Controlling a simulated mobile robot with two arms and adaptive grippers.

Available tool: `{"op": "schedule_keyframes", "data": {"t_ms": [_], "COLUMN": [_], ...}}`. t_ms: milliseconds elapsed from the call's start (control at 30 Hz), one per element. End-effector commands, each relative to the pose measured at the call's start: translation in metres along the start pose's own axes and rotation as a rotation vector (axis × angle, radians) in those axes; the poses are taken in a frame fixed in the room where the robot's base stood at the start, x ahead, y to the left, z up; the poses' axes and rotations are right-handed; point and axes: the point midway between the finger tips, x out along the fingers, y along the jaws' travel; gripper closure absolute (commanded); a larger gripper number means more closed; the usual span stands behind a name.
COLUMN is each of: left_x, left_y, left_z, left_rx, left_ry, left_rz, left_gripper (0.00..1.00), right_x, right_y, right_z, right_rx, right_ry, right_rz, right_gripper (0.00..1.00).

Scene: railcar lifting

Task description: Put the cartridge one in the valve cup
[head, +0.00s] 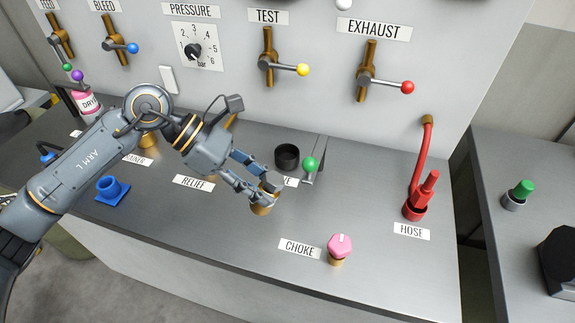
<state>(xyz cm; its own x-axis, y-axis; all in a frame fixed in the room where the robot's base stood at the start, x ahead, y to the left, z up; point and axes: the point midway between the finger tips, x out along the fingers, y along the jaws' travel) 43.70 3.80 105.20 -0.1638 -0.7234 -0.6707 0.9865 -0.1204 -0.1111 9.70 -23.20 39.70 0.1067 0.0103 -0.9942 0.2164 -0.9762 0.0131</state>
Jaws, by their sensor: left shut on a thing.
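My left gripper (266,187) reaches in from the left and is shut on a brass-coloured cylindrical piece (262,207), which I take to be the cartridge. The fingers cover its upper part. I cannot tell whether its lower end touches the bench. The black round cup (287,155) stands just behind and slightly right of the gripper, apart from the held piece. A label by it is mostly hidden by the gripper, with only its last letters showing. My right gripper is not in view.
A green-knobbed lever (310,164) stands close right of the cup. A pink choke knob (339,246) is at the front, and a red hose fitting (424,195) is at the right. A blue flanged piece (112,190) lies left. The grey bench (370,200) is clear between lever and hose.

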Motion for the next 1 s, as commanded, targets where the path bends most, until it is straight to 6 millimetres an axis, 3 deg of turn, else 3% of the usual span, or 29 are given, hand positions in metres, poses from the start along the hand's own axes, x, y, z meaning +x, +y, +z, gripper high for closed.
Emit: {"op": "schedule_keyframes", "data": {"t_ms": [100,200,500,900,1000], "left_x": [-0.003,-0.015,-0.040,-0.012,0.004], "left_y": [0.012,0.025,0.048,0.140,0.157], "left_z": [0.010,0.022,0.036,0.025,0.010], "left_rx": [-0.115,-0.174,-0.220,-0.224,-0.226], "left_ry": [-0.163,-0.276,-0.395,-0.395,-0.393], "left_rz": [0.212,0.378,0.562,0.562,0.561], "left_gripper": [1.00,1.00,1.00,1.00,1.00], "right_x": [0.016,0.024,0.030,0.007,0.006], "right_y": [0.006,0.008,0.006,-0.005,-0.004], "right_z": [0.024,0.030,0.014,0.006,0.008], "right_rx": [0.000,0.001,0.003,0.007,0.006], "right_ry": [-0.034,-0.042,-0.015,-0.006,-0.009], "right_rz": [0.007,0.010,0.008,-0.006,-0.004], "right_gripper": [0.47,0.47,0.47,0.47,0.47]}}
